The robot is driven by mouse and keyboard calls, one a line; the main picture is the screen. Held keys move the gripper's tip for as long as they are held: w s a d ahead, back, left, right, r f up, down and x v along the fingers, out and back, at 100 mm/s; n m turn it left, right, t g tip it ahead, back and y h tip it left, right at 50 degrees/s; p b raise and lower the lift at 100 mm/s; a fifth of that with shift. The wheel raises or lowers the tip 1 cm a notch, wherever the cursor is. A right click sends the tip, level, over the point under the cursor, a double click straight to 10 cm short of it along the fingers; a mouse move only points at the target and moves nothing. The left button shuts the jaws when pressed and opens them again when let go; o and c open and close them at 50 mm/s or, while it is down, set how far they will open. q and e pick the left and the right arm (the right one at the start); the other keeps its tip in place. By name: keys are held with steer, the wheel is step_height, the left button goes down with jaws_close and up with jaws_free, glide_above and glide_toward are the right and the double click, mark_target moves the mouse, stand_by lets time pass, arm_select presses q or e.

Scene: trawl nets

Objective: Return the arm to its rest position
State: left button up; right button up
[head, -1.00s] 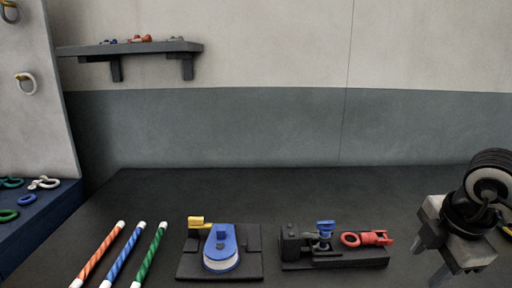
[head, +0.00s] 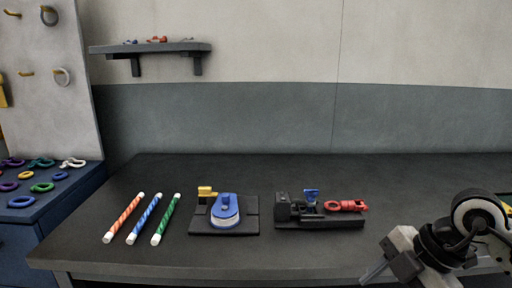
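My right gripper (head: 376,274) shows at the lower right in the head view, in front of the dark table (head: 300,262) near its front edge. Its light grey body points down and left. A finger shows, but the gap between the fingers is not clear, and I see nothing held. My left gripper is not in view. On the table lie three striped rods: orange (head: 124,218), blue (head: 145,218) and green (head: 167,219). Right of them is a black base with a blue block part (head: 225,209), then a black vise-like fixture (head: 310,222) with a red shackle (head: 346,205) at its right end.
A blue cabinet (head: 62,205) with several coloured rings stands at the left, below a pale pegboard (head: 50,115) with hooks. A wall shelf (head: 150,47) holds small red and blue parts. The back of the table is clear.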

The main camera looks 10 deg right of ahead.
steer(key=s+a+r+t+y, duration=0.1)
steer(key=a+r+t+y, duration=0.1)
steer(key=a+y, duration=0.55)
steer(key=s+a+r+t+y, duration=0.1)
steer(key=a+t+y, duration=0.1)
steer(key=a+y, duration=0.5)
steer(key=w+d+f+m+t+h, duration=0.3)
steer(key=d+f+m+t+h, duration=0.2)
steer(key=f+m+t+h, duration=0.85)
steer(key=s+f+m+g+h, duration=0.2)
steer(key=s+f+m+g, duration=0.2)
steer(key=s+f+g, duration=0.5)
step_height(320, 180, down, 4)
steer(key=shift+s+a+f+m+h, duration=0.1)
steer(key=shift+s+a+m+h, duration=0.25)
steer(key=shift+s+a+h, duration=0.1)
steer(key=shift+w, duration=0.1)
